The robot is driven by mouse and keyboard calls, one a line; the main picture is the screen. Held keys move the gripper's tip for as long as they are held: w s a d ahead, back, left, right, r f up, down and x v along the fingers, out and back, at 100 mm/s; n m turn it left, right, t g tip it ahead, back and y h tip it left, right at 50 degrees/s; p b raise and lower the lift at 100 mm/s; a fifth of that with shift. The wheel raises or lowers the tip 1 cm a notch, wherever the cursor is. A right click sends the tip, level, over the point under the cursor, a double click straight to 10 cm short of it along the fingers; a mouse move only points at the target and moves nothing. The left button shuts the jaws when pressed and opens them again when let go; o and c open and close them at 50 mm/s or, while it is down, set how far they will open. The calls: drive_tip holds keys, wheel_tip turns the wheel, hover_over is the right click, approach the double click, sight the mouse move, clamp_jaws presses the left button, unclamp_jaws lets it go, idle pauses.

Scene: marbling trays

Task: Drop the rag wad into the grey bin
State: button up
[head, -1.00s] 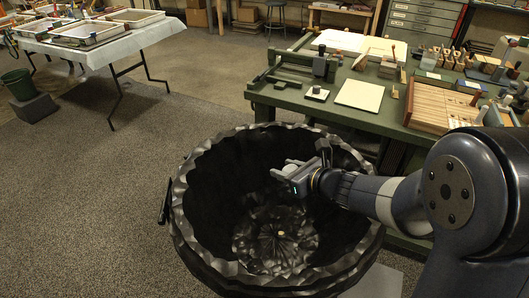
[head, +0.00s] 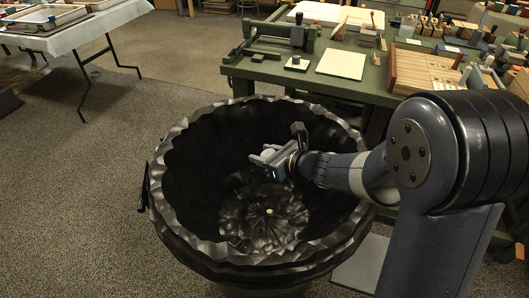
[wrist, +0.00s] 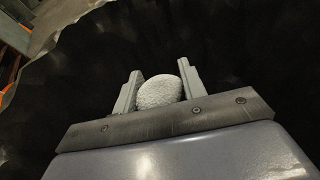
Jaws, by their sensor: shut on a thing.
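The rag wad (wrist: 158,92) is a rough, whitish lump between the two fingers of my gripper (wrist: 161,74) in the wrist view. In the head view my gripper (head: 264,158) is shut on it, and only a little of the pale wad (head: 268,153) shows. The bin (head: 185,150) is large, round and dark, with a crumpled, jagged rim. My gripper reaches in from the right and hangs over the bin's open mouth, well above its floor. In the wrist view the bin's dark inside (wrist: 230,60) fills most of the background.
A small pale object (head: 269,211) lies on the bin's floor. A green workbench (head: 240,70) with a cream board (head: 341,64) and wooden blocks stands behind, on the right. A white-covered table (head: 85,35) with trays is at the back left. The carpet left of the bin is clear.

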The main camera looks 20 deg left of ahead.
drive_tip(key=o, duration=1)
drive_tip(key=shift+o, duration=0.2)
drive_tip(key=p+v, duration=0.2)
drive_tip(key=v, duration=0.9)
drive_tip(key=shift+a, duration=0.15)
